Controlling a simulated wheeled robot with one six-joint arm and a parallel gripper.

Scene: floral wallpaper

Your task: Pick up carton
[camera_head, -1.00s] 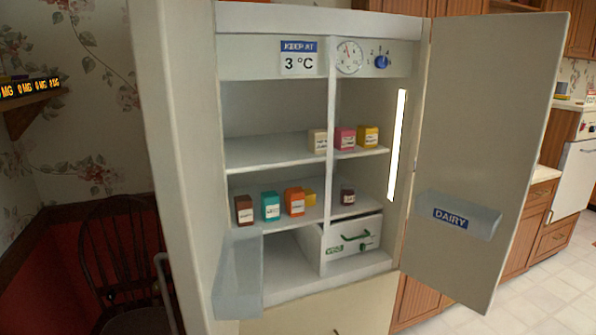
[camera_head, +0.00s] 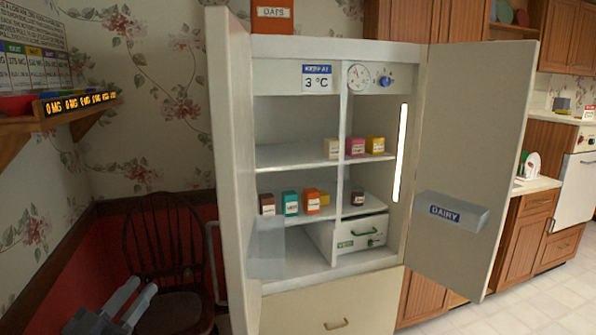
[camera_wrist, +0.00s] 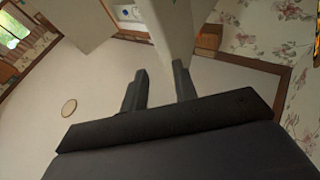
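Several small cartons stand in the open fridge (camera_head: 300,103) in the head view. On the upper shelf are a cream one (camera_head: 331,149), a pink one (camera_head: 356,147) and a yellow one (camera_head: 375,145). On the lower shelf are a brown one (camera_head: 267,204), a teal one (camera_head: 291,204), an orange one (camera_head: 312,202), a yellow one behind it and a dark one (camera_head: 357,197). Which is meant, I cannot tell. My gripper (camera_head: 141,291) is low at the left, outside the fridge and apart from the cartons. Its fingers (camera_wrist: 160,85) are spread, with nothing between them in the wrist view.
The left fridge door (camera_head: 237,150) swings out between my gripper and the shelves. The right door (camera_head: 470,150) is open too, with a dairy bin (camera_head: 455,212). A dark chair (camera_head: 170,250) stands behind my gripper. A drawer box (camera_head: 361,233) sits low inside.

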